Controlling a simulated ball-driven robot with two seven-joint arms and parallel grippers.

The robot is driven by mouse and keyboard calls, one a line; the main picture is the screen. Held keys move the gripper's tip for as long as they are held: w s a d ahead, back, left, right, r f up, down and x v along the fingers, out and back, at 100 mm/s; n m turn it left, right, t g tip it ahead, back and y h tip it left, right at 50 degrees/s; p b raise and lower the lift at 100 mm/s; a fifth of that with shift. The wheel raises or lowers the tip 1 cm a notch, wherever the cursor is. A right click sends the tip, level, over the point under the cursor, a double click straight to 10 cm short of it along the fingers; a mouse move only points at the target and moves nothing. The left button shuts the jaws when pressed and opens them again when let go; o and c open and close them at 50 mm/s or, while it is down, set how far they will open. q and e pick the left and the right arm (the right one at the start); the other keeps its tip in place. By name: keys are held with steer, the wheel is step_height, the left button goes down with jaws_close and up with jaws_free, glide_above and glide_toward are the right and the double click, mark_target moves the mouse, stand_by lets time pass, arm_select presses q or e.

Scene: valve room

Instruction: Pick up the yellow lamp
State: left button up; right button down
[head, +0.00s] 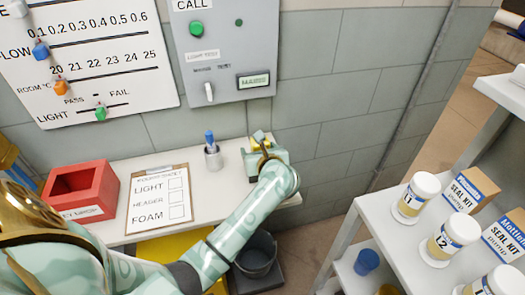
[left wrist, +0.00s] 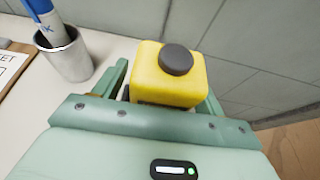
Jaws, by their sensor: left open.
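The yellow lamp (left wrist: 165,75) is a boxy yellow block with a round dark grey knob on top. It shows large in the left wrist view, between the two fingers of my left gripper (left wrist: 165,95). The fingers are apart, one on each side of it, with a gap at the left; contact at the right is unclear. In the head view, the lamp (head: 257,141) is a small yellow patch at the right end of the white counter, partly hidden by my left gripper (head: 262,154). My right gripper is in neither view.
On the white counter (head: 222,183) stand a metal cup (head: 213,160) with a blue marker, left of the lamp, a clipboard (head: 160,199) and a red box (head: 81,190). A tiled wall rises behind. A dark bucket (head: 257,254) is below; a shelf with white jars (head: 418,195) stands right.

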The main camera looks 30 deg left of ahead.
arm_select(q)
steer(key=shift+w+a+f, duration=0.2)
steer(key=shift+w, duration=0.05)
steer(key=shift+s+d+r, duration=0.1)
steer(key=shift+s+r, duration=0.05)
steer(key=shift+s+d+r, duration=0.1)
steer(key=shift+s+r, duration=0.1)
steer(key=shift+c, duration=0.9)
steer(key=c, duration=0.5)
steer(key=shift+f, duration=0.1)
steer(key=c, duration=0.5)
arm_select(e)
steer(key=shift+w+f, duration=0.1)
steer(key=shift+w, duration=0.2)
